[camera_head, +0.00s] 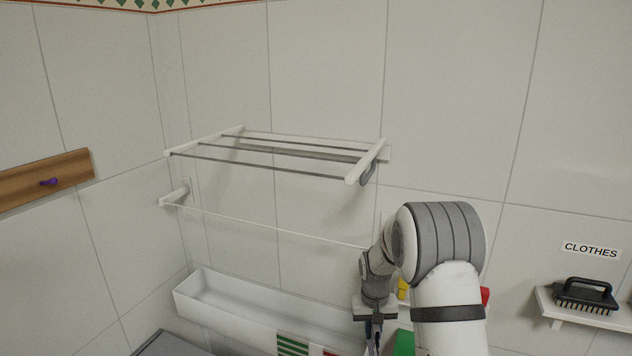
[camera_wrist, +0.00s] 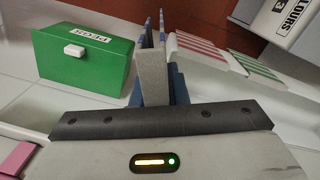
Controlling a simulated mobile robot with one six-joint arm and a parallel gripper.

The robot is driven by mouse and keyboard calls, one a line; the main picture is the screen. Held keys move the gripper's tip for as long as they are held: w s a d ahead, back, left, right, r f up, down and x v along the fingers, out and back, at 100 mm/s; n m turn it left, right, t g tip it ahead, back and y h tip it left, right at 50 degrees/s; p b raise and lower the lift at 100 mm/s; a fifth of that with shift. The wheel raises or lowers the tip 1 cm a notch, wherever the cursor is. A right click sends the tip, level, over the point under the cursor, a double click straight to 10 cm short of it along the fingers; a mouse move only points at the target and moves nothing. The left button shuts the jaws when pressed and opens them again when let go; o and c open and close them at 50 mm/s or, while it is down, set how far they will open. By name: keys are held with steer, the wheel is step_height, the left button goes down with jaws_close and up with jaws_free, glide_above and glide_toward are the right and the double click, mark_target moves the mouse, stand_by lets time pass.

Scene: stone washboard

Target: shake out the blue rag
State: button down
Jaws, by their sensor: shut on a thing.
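My gripper (camera_head: 375,330) hangs at the lower middle of the head view, below my bent arm and pointing down. In the wrist view my gripper (camera_wrist: 153,45) has its fingers together, shut on the blue rag (camera_wrist: 177,88). Only dark blue bits of the rag show, beside and behind the fingers. Its lower part is hidden, and I cannot tell whether it hangs free or touches anything.
A green peg box (camera_wrist: 85,58) stands left of my gripper. A white trough (camera_head: 225,300) with striped cloths (camera_wrist: 205,55) lies nearby. Above are a drying rack (camera_head: 270,165) and a line (camera_head: 270,227). A black brush (camera_head: 585,295) sits on a shelf at right.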

steer(key=r, duration=0.7)
steer(key=shift+w+r, duration=0.15)
steer(key=shift+w, duration=0.1)
steer(key=shift+s+f, duration=0.35)
steer(key=shift+s, duration=0.25)
steer(key=f, duration=0.6)
steer(key=shift+s+f, duration=0.25)
steer(key=shift+f, duration=0.05)
steer(key=shift+w+f, duration=0.75)
steer(key=shift+f, duration=0.25)
step_height(320, 180, up, 10)
steer(key=shift+f, duration=0.1)
steer(key=shift+s+f, duration=0.9)
steer(key=shift+f, duration=0.25)
step_height(320, 180, down, 6)
steer(key=shift+w, duration=0.15)
steer(key=shift+w+f, duration=0.85)
steer(key=shift+w, duration=0.15)
steer(key=shift+a+r, duration=0.1)
steer(key=shift+s+r, duration=0.5)
steer(key=shift+s, duration=0.2)
steer(key=shift+w+f, duration=0.35)
steer(key=shift+w, duration=0.1)
steer(key=shift+s+r, duration=0.2)
steer(key=shift+s, duration=0.05)
steer(key=shift+w+f, duration=0.1)
steer(key=shift+w, duration=0.05)
